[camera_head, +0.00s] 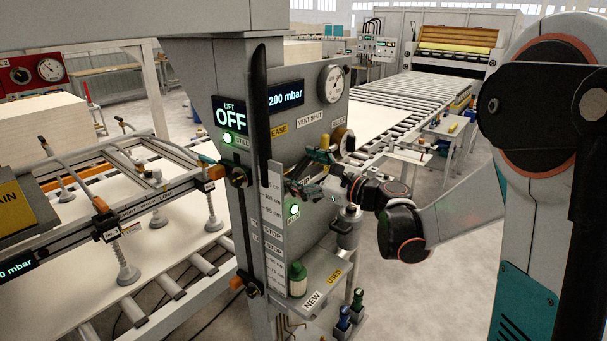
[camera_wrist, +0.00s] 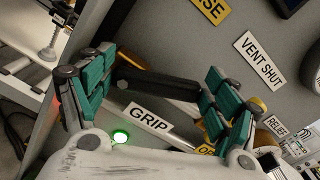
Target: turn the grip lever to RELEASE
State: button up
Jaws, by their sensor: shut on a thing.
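The panel of the gantry post (camera_head: 310,120) stands in the middle of the head view. My gripper (camera_head: 314,178) is up against this panel, below the yellow RELEASE plate (camera_head: 278,130), which is partly hidden. In the wrist view a dark bar, seemingly the grip lever (camera_wrist: 158,83), spans between the green-padded fingers of my gripper (camera_wrist: 160,70), which are shut on it. The GRIP label (camera_wrist: 149,118) is just below the bar. The end of the RELEASE plate (camera_wrist: 213,8) shows at the top. The lever's pivot is not clear.
A lit green lamp (camera_wrist: 120,136) sits near the GRIP label. The VENT SHUT plate (camera_wrist: 258,62) and RELIEF label (camera_wrist: 277,127) are to the right. A shelf (camera_head: 325,272) with a green-capped bottle (camera_head: 297,280) juts out below my gripper. A black vertical bar (camera_head: 260,115) stands left of it.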

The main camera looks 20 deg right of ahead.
aim_at(292, 172)
jog(key=n, duration=0.3)
jog(key=shift+s+a+r+n+b, duration=0.3)
jog(key=shift+a+r+n, duration=0.05)
jog(key=shift+a+n, duration=0.05)
jog(key=n, duration=0.2)
jog(key=shift+s+a+r+n, duration=0.15)
jog(key=shift+s+a+n, duration=0.15)
jog(key=shift+a, duration=0.05)
jog(key=n, duration=0.2)
jog(key=a+n+b, duration=0.1)
jog(key=shift+s, duration=0.3)
jog(key=shift+s+a+n, duration=0.15)
jog(key=shift+n, duration=0.7)
jog(key=shift+s+a+n, duration=0.1)
jog(key=shift+a+n, duration=0.05)
jog(key=shift+n, duration=0.7)
jog(key=o, duration=1.5)
jog(key=v, duration=1.2)
